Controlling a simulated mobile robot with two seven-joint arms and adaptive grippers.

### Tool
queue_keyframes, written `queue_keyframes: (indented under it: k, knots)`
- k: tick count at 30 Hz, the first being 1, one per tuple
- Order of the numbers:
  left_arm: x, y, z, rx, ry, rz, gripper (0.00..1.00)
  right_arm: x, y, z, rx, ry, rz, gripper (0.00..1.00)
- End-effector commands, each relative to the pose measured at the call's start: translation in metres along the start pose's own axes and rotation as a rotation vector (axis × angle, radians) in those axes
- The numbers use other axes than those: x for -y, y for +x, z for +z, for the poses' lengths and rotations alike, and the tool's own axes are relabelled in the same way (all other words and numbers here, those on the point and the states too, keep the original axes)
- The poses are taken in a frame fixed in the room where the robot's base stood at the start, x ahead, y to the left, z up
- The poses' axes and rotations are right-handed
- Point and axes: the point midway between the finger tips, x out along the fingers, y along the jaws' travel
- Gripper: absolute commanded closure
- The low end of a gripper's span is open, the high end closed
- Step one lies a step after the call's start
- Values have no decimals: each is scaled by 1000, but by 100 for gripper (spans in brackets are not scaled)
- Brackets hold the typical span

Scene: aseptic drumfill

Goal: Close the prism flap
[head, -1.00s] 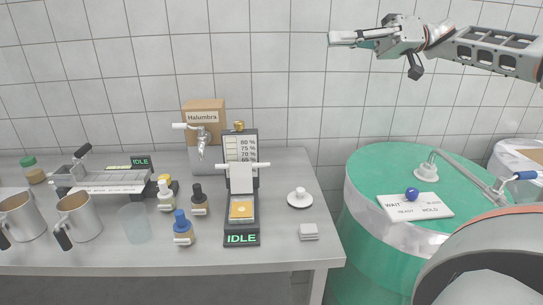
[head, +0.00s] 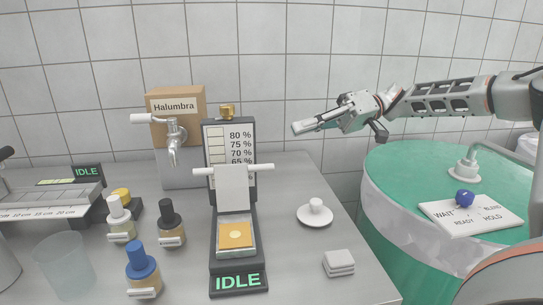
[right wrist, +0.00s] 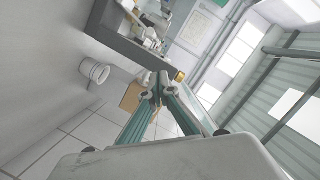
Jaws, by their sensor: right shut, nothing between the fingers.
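The dark refractometer stand (head: 238,262) is on the grey bench, with a percent scale at its back and a lit IDLE sign in front. Its pale prism flap (head: 232,188) stands raised, with a white crossbar (head: 206,171) along its top. Below it, the orange prism face (head: 235,236) is uncovered and bears a small pale spot. My right gripper (head: 294,129) is in the air to the right of the flap and higher in the picture, apart from it. Its fingers are shut and empty, pointing left; they also show in the right wrist view (right wrist: 157,86). My left gripper is out of view.
A Halumbra box (head: 178,104) with a metal tap stands behind left. Several bottles, including a blue-capped one (head: 142,268), and a clear beaker (head: 65,265) are left. A knobbed white dish (head: 315,215) and stacked pads (head: 339,262) are right. A green drum (head: 400,175) stands beyond.

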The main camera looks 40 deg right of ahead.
Motion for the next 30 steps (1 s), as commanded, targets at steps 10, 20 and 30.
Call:
queue_keyframes:
  k: [10, 20, 30]
  knots:
    - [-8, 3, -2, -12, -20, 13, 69, -5, 70, 4, 6, 7, 0, 100]
    - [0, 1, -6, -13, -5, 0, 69, 1, 84, 33, -2, -1, 0, 100]
    - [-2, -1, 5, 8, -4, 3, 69, -2, 86, 40, 0, 1, 2, 100]
